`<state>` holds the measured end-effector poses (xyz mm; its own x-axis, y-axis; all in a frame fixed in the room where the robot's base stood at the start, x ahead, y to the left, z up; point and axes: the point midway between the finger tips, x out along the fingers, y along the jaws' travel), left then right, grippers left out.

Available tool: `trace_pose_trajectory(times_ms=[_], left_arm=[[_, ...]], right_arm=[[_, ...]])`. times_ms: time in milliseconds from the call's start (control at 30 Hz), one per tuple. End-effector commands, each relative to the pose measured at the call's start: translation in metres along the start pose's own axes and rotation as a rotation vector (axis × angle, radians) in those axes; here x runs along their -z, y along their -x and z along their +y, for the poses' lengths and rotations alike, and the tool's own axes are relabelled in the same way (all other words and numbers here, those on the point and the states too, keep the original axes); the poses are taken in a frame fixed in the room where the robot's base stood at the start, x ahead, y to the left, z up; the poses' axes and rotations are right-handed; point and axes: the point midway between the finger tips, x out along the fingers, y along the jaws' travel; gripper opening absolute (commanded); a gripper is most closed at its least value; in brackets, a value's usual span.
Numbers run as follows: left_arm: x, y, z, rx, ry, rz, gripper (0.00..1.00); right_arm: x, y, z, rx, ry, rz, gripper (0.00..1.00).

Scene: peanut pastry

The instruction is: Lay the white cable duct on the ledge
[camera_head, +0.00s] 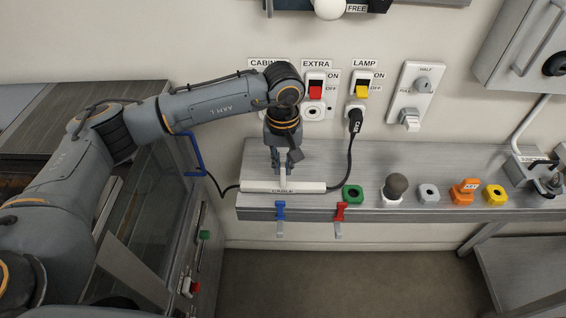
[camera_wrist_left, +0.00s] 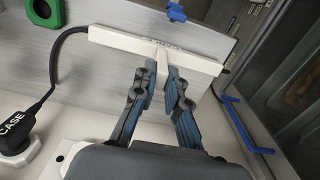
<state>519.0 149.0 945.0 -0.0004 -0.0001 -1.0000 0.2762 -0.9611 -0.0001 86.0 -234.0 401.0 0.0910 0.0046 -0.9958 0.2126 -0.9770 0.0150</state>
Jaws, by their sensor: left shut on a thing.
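The white cable duct (camera_head: 262,186), a long bar labelled CABLE, is at the left front part of the grey metal ledge (camera_head: 330,160). I cannot tell whether it touches the ledge or hangs just above it. My left gripper (camera_head: 282,172) comes down from above, shut on the duct's upright white tab. The left wrist view shows the duct (camera_wrist_left: 120,41) and the fingers of my left gripper (camera_wrist_left: 161,77) on its tab. A black cable (camera_head: 350,160) runs from a wall plug down to the duct and out at its left end. My right gripper is not in view.
A blue clip (camera_head: 280,212) and a red clip (camera_head: 340,212) sit on the ledge's front edge. A green block (camera_head: 352,194), a dark knob (camera_head: 396,186) and coloured blocks stand to the right. A blue handle (camera_head: 190,155) is at left. The ledge's back strip is clear.

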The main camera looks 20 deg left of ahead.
Motion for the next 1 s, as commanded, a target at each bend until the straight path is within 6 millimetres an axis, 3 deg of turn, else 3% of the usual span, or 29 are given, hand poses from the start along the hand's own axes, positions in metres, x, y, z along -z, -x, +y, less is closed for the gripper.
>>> trace_pose_trajectory(times_ms=[400,433,567,767,900,1000], left_arm=[[0.0001,-0.0022,0.0000,0.000,0.000,0.000,0.00],[0.0002,-0.0020,0.0000,0.000,0.000,0.000,0.14],[0.0001,-0.0017,0.0000,0.000,0.000,0.000,0.39],[0.0000,-0.0019,-0.0001,0.000,0.000,0.000,0.39],[-0.0001,-0.0022,-0.0001,0.000,0.000,0.000,0.65],[-0.0001,-0.0021,-0.0001,0.000,0.000,0.000,0.65]], right_arm=[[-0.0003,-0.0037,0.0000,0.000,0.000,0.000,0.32],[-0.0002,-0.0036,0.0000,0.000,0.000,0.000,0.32],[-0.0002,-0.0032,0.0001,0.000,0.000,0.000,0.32],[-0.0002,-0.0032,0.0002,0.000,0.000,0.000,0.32],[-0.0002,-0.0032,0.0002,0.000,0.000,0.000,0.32],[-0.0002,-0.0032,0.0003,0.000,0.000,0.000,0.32]])
